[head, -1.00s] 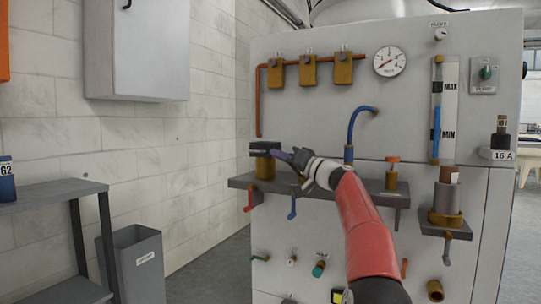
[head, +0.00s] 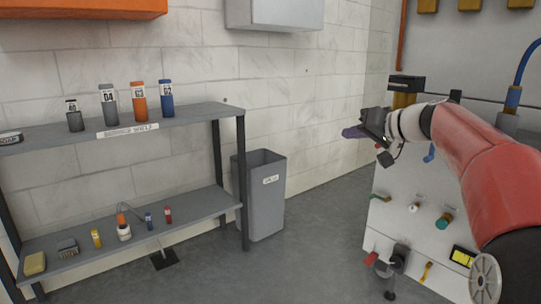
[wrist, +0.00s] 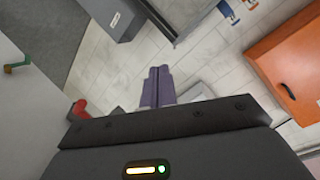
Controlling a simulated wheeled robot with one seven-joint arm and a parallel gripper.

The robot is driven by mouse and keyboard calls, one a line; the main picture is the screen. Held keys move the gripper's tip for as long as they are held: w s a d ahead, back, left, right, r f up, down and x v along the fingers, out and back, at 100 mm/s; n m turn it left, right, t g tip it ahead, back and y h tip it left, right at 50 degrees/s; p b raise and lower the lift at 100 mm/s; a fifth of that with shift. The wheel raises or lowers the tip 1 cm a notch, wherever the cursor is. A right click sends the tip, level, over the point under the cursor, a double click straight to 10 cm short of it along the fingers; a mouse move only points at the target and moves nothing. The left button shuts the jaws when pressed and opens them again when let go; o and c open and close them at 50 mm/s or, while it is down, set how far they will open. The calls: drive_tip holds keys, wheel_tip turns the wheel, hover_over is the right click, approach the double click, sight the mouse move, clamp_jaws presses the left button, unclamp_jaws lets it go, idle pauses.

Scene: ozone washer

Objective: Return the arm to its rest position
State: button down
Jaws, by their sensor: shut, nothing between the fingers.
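My red and white arm reaches in from the right of the head view. My gripper (head: 350,132) is at its left end, held in the air in front of the grey washer panel (head: 350,232) and pointing left towards the wall. In the wrist view the two purple fingers of my gripper (wrist: 157,85) lie side by side, shut with nothing between them. The fingers touch nothing that I can see.
A grey service shelf (head: 185,118) with several labelled bottles stands at the left. A grey bin (head: 262,205) stands between shelf and washer. An orange cabinet (head: 80,9) hangs on the wall, also in the wrist view (wrist: 290,75). Open floor lies before the bin.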

drive_tip(key=s+a+f+g+h, duration=0.2)
drive_tip(key=s+a+f, duration=0.25)
drive_tip(key=s, duration=0.25)
drive_tip(key=s+a+f+g+h, duration=0.2)
drive_tip(key=s+a+f, duration=0.25)
drive_tip(key=s, duration=0.35)
drive_tip(key=s+d+f+g+h+p, duration=0.1)
drive_tip(key=s+d+f+h, duration=0.1)
drive_tip(key=s+f, duration=0.75)
drive_tip(key=s+d+f+g+h, duration=0.15)
drive_tip(key=s+f, duration=0.45)
drive_tip(key=s, duration=0.6)
wheel_tip(320, 180, up, 13)
drive_tip(key=p, duration=1.2)
drive_tip(key=shift+w+d+t, duration=0.25)
drive_tip(key=shift+t, duration=0.1)
drive_tip(key=shift+f+h, duration=0.1)
drive_tip(key=shift+h, duration=0.15)
drive_tip(key=shift+d, duration=0.15)
